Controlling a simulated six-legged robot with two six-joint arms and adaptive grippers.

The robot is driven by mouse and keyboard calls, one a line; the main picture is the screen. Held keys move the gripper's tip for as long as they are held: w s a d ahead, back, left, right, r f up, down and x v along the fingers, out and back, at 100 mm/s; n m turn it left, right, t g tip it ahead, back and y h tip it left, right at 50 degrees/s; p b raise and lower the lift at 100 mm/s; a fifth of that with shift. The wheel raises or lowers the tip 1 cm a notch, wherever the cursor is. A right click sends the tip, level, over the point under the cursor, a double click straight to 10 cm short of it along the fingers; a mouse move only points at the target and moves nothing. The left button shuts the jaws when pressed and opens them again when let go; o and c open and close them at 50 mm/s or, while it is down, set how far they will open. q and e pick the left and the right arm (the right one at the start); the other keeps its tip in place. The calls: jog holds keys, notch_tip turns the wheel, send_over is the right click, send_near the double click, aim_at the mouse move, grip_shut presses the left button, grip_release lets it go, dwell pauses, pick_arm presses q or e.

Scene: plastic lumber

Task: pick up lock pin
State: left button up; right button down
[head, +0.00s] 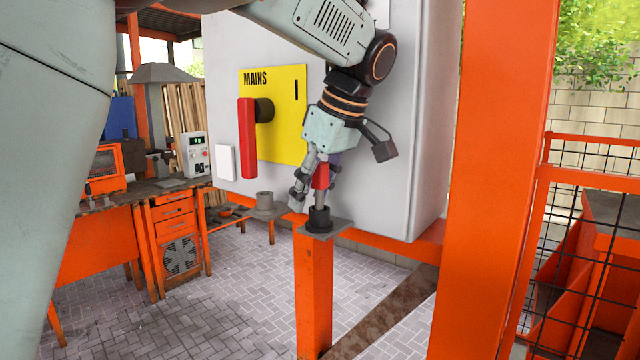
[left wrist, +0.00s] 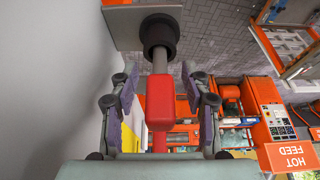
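The lock pin, with a red grip (head: 321,177) and a grey metal shaft, stands upright in a black collar (head: 319,219) on top of an orange post (head: 313,290). The red grip also shows in the left wrist view (left wrist: 160,103), in the middle between the fingers. My left gripper (head: 317,185) points down over the pin. Its fingers (left wrist: 160,90) are open, one on each side of the red grip, with a visible gap on both sides. My right gripper is not in view.
Close behind the pin is a grey cabinet with a yellow MAINS plate (head: 285,125) and a red switch lever (head: 247,138). A grey empty-looking socket (head: 265,202) sits left of the post. A thick orange column (head: 495,170) stands to the right. A workbench (head: 120,200) is at left.

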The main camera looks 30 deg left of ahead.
pick_arm(q)
jog(key=shift+s+a, duration=0.1)
jog(key=shift+c, duration=1.4)
jog(key=c, duration=0.6)
grip_shut()
